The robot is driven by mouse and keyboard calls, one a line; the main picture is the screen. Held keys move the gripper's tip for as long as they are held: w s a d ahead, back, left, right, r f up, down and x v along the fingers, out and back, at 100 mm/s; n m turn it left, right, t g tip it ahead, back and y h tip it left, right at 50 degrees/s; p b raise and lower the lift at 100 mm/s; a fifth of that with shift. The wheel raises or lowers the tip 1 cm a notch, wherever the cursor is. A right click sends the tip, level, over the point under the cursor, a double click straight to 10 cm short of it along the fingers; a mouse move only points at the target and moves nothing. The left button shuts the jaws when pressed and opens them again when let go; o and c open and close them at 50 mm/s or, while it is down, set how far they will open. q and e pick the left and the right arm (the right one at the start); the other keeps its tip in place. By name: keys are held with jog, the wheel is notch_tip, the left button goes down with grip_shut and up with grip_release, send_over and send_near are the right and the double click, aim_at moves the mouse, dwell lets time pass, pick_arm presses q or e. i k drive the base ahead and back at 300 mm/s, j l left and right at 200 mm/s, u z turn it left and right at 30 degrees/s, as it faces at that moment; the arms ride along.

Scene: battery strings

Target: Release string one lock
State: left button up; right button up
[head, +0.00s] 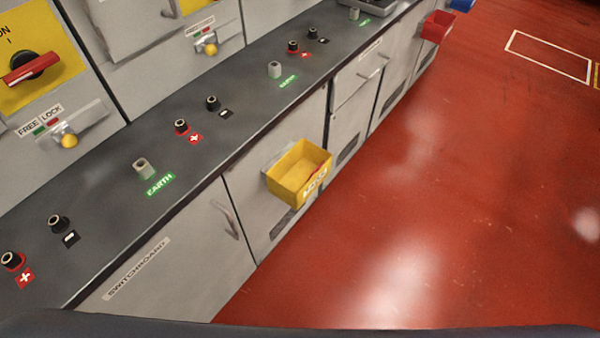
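A lock with a yellow-tipped knob (69,140) sits on the left cabinet front, below a FREE / LOCK label (40,120) with a green and a red mark. A second lock with a yellow knob (210,49) and a similar label (200,23) is on the cabinet farther along. No string number is readable, so I cannot tell which lock is string one's. I cannot tell for sure which side either knob is set to. A red rotary handle (32,68) on a yellow plate (30,45) is above the left lock. Neither of my grippers is in view.
A dark counter (110,205) runs below the cabinets, with black and red terminals (180,126) and grey earth posts (144,168) standing up from it. A yellow bin (284,188) juts from its front. A red bin (436,28) is farther off. The red floor (420,190) is clear.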

aim_at(65, 134)
jog(key=u, duration=1.75)
